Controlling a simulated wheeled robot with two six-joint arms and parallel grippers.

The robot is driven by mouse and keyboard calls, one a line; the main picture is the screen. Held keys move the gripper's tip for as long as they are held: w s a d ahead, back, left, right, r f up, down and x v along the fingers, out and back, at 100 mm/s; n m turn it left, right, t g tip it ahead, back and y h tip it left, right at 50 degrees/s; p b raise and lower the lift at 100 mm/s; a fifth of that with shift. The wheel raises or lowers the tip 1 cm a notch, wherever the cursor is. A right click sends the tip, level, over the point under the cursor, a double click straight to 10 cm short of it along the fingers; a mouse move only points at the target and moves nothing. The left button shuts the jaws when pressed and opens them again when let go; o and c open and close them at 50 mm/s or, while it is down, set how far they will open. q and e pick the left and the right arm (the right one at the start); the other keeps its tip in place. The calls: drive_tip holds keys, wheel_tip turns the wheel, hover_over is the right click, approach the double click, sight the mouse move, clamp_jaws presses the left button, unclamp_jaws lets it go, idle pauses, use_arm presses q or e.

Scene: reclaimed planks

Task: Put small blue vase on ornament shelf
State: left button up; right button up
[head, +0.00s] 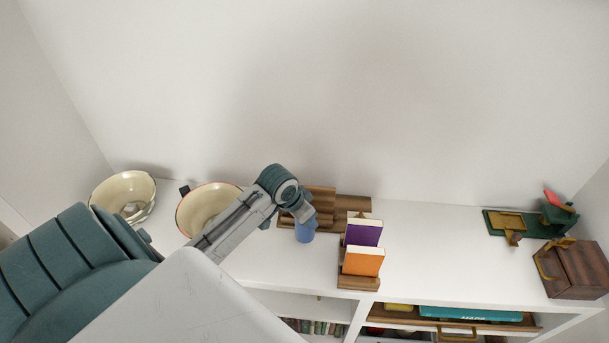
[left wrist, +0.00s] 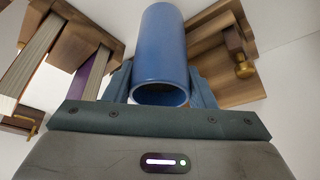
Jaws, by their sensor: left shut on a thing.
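The small blue vase (head: 305,231) is in the jaws of my left gripper (head: 298,215). In the left wrist view the vase (left wrist: 163,55) fills the space between the fingers, its open rim toward the camera. My left gripper (left wrist: 160,88) is shut on it. A wooden stepped shelf (head: 322,196), which looks like the ornament shelf, stands just behind the vase in the head view. It also shows at the upper right of the left wrist view (left wrist: 222,88). I cannot tell whether the vase touches anything beneath it. My right gripper is not in view.
A wooden book holder (head: 358,283) with a purple book (head: 363,232) and an orange book (head: 363,262) stands right of the vase. Two cream bowls (head: 113,190) (head: 190,215) stand left. A green stand (head: 515,231) and wooden box (head: 582,268) are far right. The white top between is clear.

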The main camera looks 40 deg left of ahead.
use_arm(q)
drive_tip(key=shift+f+p, duration=0.35)
drive_tip(key=shift+f, duration=1.3)
drive_tip(key=shift+f, duration=0.1)
drive_tip(key=o, duration=1.1)
drive_tip(key=shift+c, duration=0.2)
